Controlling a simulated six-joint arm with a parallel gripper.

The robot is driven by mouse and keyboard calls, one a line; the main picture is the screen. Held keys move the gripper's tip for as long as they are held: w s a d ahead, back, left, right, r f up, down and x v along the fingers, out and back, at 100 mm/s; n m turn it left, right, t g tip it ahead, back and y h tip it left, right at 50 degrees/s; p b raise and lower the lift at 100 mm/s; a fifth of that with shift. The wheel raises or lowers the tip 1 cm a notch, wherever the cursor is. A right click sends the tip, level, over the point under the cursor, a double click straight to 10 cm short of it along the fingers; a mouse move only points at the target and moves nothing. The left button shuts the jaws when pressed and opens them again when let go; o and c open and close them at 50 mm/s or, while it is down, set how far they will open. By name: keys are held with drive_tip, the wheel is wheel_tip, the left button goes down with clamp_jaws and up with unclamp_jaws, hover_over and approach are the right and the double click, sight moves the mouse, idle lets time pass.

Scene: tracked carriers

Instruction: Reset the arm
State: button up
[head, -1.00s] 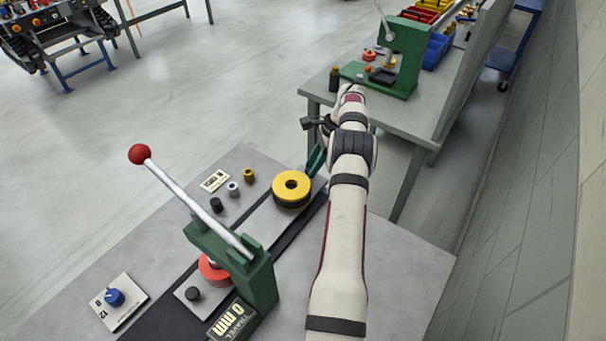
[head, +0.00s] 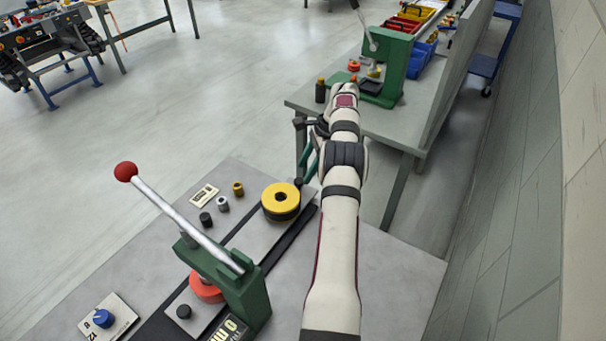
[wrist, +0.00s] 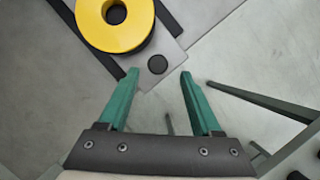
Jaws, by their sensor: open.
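My gripper (wrist: 158,78) has two green fingers, spread apart with nothing between them. In the wrist view it hangs near the end of a grey plate (wrist: 165,48), close to a black knob (wrist: 157,64). The yellow ring (wrist: 115,25) lies on that plate beyond the fingertips, apart from them. In the head view my gripper (head: 311,162) is partly hidden beside my arm, to the right of the yellow ring (head: 281,196).
A green press (head: 240,290) with a red-knobbed lever (head: 126,171) stands on the near bench, over a red ring (head: 207,288). Small cylinders (head: 222,204) and a blue dial (head: 103,318) are left of it. Another bench with a green press (head: 393,65) stands behind.

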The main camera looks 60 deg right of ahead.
drive_tip(key=v, duration=0.4)
drive_tip(key=shift+r, duration=0.2)
